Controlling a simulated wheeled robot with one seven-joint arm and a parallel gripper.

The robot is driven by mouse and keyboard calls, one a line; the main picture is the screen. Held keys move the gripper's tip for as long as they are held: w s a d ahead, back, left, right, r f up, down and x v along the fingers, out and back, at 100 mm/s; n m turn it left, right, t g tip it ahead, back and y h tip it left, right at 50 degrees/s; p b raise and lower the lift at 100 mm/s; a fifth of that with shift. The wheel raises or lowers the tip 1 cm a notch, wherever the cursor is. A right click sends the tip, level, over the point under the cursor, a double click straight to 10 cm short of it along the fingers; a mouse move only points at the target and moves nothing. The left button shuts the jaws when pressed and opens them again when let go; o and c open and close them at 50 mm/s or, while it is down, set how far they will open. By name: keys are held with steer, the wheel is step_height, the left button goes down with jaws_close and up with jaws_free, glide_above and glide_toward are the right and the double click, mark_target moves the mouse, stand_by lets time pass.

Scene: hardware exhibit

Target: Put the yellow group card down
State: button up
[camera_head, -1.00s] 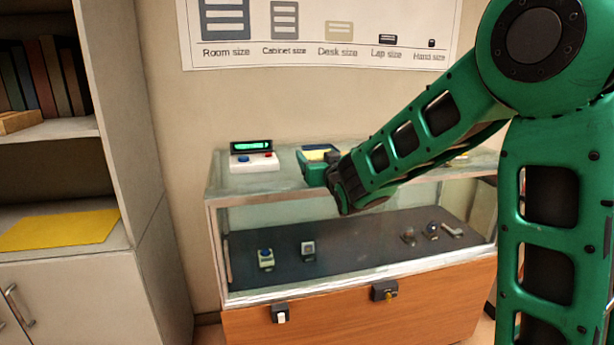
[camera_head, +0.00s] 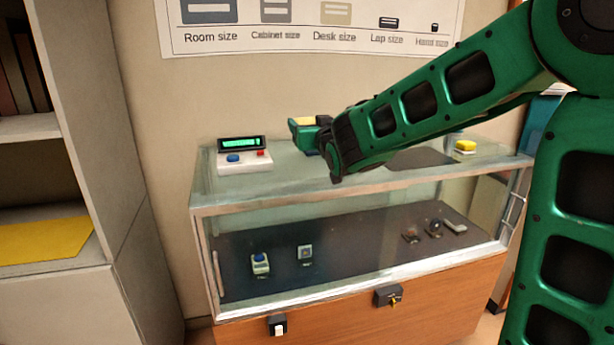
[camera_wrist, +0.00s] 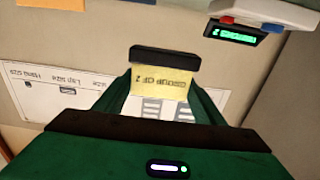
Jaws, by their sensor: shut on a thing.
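The yellow group card (camera_wrist: 162,82) is held between the fingers of my gripper (camera_wrist: 160,66) in the wrist view. Its print reads "GROUP OF 2" upside down. In the head view my gripper (camera_head: 310,136) is over the left-middle of the glass display case's top (camera_head: 285,175), with a bit of the card (camera_head: 304,121) showing yellow at its upper edge. The gripper is shut on the card. I cannot tell the gap to the glass; most of the card is hidden there.
A white device (camera_head: 244,160) with a green display and blue and red buttons stands left on the case top. A yellow-topped object (camera_head: 465,146) sits at the right. A yellow sheet (camera_head: 45,240) lies on the left cabinet shelf. Several small items are inside the case.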

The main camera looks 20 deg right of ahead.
steer(key=shift+f, duration=4.75)
steer(key=shift+f, duration=0.1)
steer(key=o, duration=1)
steer(key=shift+a+f, duration=0.1)
